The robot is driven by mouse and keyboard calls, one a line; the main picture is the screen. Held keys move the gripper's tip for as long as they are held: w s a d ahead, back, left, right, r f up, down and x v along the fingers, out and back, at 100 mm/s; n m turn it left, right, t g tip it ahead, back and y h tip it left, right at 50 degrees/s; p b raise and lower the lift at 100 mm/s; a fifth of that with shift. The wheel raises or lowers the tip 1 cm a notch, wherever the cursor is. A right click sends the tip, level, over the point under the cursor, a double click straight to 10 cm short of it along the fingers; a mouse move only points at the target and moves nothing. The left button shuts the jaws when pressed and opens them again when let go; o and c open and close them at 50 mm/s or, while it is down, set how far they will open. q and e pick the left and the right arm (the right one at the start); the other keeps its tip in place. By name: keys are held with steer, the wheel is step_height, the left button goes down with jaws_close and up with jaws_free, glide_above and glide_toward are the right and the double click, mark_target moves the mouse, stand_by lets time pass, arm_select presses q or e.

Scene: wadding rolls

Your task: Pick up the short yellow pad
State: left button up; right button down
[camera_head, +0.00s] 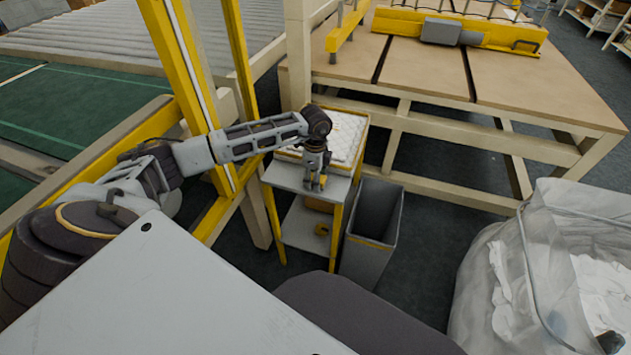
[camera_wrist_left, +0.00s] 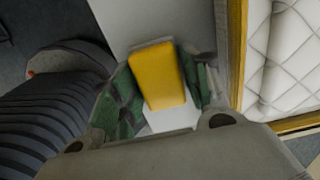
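The short yellow pad (camera_wrist_left: 158,76) is a small yellow block with rounded edges. It sits over the pale grey top of a small stand. My left gripper (camera_wrist_left: 160,72) points down at it, one green-lined finger on each side of the pad. The fingers look open and very close to its sides; firm contact cannot be told. In the head view my left gripper (camera_head: 315,183) is low at the front of the stand's top (camera_head: 285,178), with a little yellow showing at its fingertips. My right gripper is not in view.
A white quilted piece in a yellow-edged tray (camera_head: 348,132) is right behind my left gripper. A grey bin (camera_head: 372,235) stands right of the stand. A yellow post (camera_head: 185,75) is left, a large table (camera_head: 540,75) behind, and a clear bag of white wadding (camera_head: 545,270) at right.

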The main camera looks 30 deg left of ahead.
arm_select(q)
steer(key=c, duration=0.5)
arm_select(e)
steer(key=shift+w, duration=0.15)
arm_select(q)
steer(key=shift+r, duration=0.15)
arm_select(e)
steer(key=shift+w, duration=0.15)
